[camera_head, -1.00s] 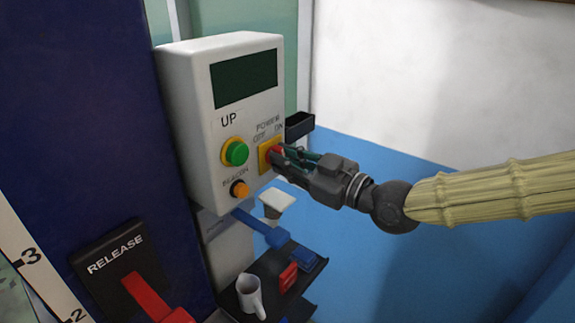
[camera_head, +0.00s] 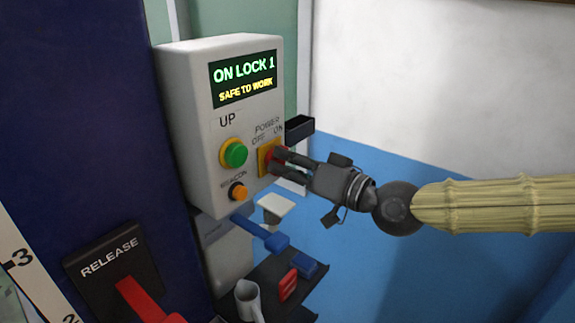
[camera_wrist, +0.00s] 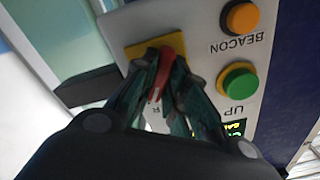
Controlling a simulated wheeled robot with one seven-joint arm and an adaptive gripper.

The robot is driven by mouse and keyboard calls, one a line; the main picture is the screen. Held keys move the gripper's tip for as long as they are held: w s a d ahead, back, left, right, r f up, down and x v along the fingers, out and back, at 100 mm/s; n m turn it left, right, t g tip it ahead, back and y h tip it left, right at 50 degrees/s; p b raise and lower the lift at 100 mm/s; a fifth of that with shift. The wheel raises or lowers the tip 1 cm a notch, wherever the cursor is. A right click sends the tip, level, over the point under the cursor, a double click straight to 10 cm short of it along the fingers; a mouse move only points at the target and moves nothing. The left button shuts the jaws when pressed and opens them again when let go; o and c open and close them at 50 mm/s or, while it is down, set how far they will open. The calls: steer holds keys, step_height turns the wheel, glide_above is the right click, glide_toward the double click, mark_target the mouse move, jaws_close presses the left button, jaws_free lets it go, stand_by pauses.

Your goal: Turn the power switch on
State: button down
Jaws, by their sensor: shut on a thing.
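The power switch is a red knob (camera_wrist: 164,70) on a yellow plate (camera_head: 264,158), below the POWER OFF/ON label on the white control box (camera_head: 190,130). My gripper (camera_head: 277,160) is at the switch, its fingers shut on the red knob, as the wrist view shows from close by. The fingers hide part of the knob in the head view. The box's display (camera_head: 244,80) is lit and reads ON LOCK 1 and SAFE TO WORK.
A green UP button (camera_head: 235,154) and an orange BEACON button (camera_head: 239,192) sit left of the switch. Below are a blue lever (camera_head: 262,234) and a dark shelf (camera_head: 275,275) with a mug (camera_head: 248,301). A red RELEASE lever (camera_head: 140,300) is at lower left.

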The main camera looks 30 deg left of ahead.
steer(key=shift+r+m, duration=0.1)
steer(key=shift+m, duration=0.5)
steer(key=c, duration=1.4)
jaws_free()
steer(key=shift+c, duration=0.2)
steer(key=shift+a, duration=0.1)
steer(key=d, duration=1.2)
steer(key=shift+s, duration=0.4)
